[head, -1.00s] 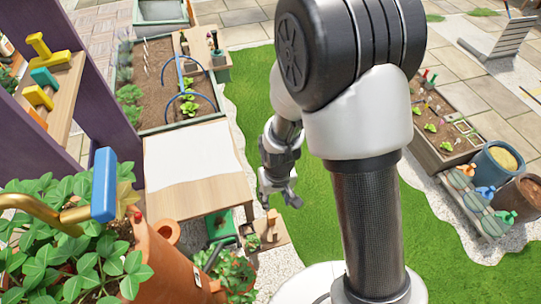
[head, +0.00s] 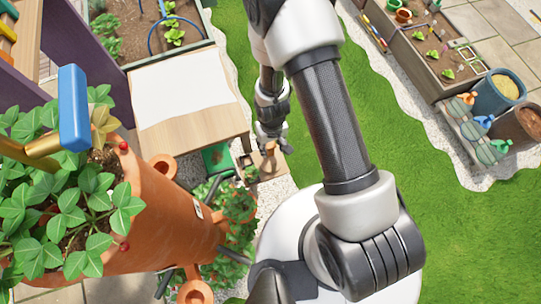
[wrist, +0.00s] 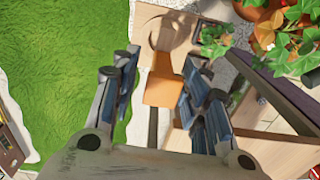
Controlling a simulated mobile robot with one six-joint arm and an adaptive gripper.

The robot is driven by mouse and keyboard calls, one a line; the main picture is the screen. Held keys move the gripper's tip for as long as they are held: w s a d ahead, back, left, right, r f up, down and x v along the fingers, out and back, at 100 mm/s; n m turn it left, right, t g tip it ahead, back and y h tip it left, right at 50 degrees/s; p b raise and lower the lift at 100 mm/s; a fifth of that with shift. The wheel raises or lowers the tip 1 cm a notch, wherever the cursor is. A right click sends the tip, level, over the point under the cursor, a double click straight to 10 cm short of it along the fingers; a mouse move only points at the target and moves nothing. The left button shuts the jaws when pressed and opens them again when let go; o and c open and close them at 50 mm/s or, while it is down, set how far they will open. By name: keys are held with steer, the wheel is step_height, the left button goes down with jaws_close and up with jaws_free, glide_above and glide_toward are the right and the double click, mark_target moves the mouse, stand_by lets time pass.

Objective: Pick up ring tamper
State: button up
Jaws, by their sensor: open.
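A wooden tamper-like piece (head: 268,161) stands on a small wooden board (head: 272,174) beside the potting table, just below my gripper (head: 270,142). In the wrist view the tan block of this piece (wrist: 163,92) lies between and beyond the fingers of my gripper (wrist: 160,66). The fingers are spread on both sides of it, apart from it. My gripper is open and empty. I cannot make out a ring shape on the piece itself; its far end is blurred against the board.
The potting table (head: 190,128) with a white sheet stands left of my gripper. A green tray (head: 216,158) sits beside the board. A large terracotta pot (head: 150,220) with leafy plants is at the left. Grass (head: 450,225) is open to the right.

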mark_target(271, 155)
steer(key=shift+w+a+f+b, duration=0.1)
steer(key=shift+a+f+b, duration=0.05)
steer(key=shift+f+b, duration=2.25)
steer(key=shift+f+p, duration=0.2)
steer(key=shift+p, duration=0.15)
jaws_close()
